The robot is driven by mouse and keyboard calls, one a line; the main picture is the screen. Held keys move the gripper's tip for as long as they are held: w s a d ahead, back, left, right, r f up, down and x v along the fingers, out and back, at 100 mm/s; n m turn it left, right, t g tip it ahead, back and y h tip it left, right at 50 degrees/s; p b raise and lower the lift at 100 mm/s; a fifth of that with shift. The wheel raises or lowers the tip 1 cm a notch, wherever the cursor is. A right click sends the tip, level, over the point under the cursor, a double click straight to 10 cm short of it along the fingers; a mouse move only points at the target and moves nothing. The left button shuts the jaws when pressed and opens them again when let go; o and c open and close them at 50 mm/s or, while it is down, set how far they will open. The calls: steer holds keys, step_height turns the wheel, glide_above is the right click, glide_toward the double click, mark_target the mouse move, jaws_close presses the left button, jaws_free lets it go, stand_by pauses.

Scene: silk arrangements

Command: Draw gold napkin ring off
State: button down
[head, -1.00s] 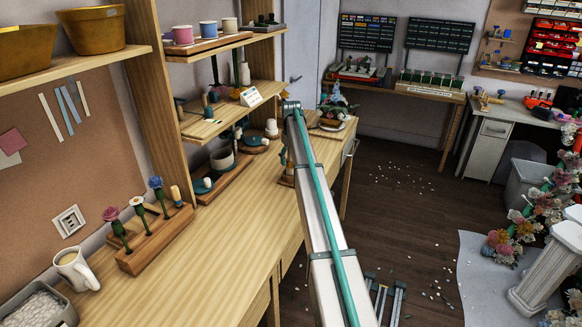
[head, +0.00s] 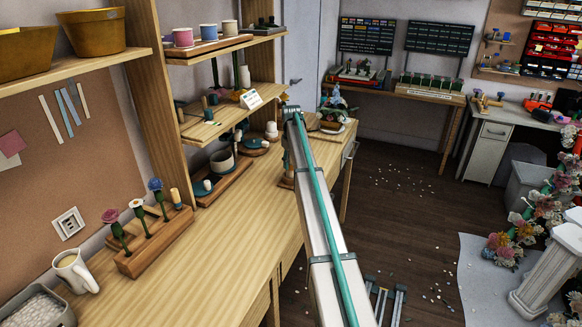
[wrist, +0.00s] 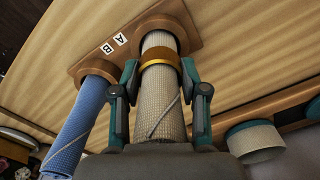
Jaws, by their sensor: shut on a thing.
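In the wrist view, the gold napkin ring (wrist: 159,58) sits around a cream woven roll (wrist: 160,105), which rises from a wooden board (wrist: 190,38). My gripper (wrist: 160,72) has one teal fingertip on each side of the ring and is shut on it. The ring is still around the roll, near the roll's board end. A blue roll (wrist: 75,125) stands to the left in a copper-brown collar (wrist: 98,70). In the head view, my arm hides my gripper and the ring.
In the head view, a flower stand (head: 155,240) and a mug (head: 76,270) are on the bench (head: 215,260), whose front middle is clear.

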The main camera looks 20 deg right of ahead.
steer(key=shift+r, duration=0.15)
step_height(320, 180, up, 18)
steer(key=p, duration=0.6)
steer(key=shift+p, duration=0.35)
stand_by(0.8)
